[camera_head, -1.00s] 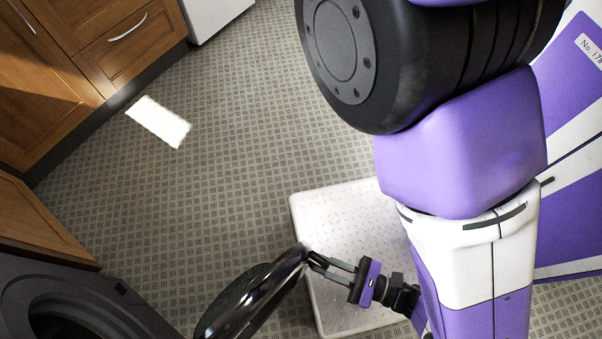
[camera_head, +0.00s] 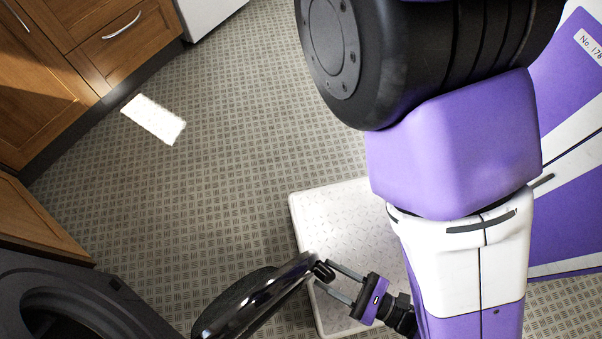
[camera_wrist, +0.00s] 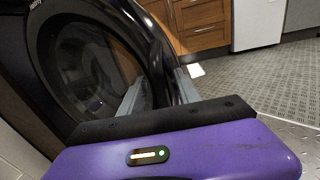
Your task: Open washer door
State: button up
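The washer (camera_head: 130,309) is a dark grey body at the lower left in the head view, with its round opening uncovered. Its round, glossy black door (camera_head: 262,304) stands swung out from the body and shows nearly edge-on. In the wrist view the door (camera_wrist: 152,50) fills the upper left, its glossy rim passing between my fingers. My gripper (camera_head: 322,274) is at the door's outer edge, with its two fingers spread apart on either side of the rim. Whether a finger touches the rim cannot be told.
Wooden cabinets (camera_head: 110,45) line the upper left, and a white appliance (camera_head: 205,14) stands at the top. Patterned floor (camera_head: 220,150) is clear between the cabinets and the door. My white base platform lies under my arm.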

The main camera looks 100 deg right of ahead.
jog(key=b+v, duration=0.1)
jog(key=v, duration=0.6)
jog(key=shift+s+a, duration=0.25)
jog(key=shift+s, duration=0.05)
dwell(0.5)
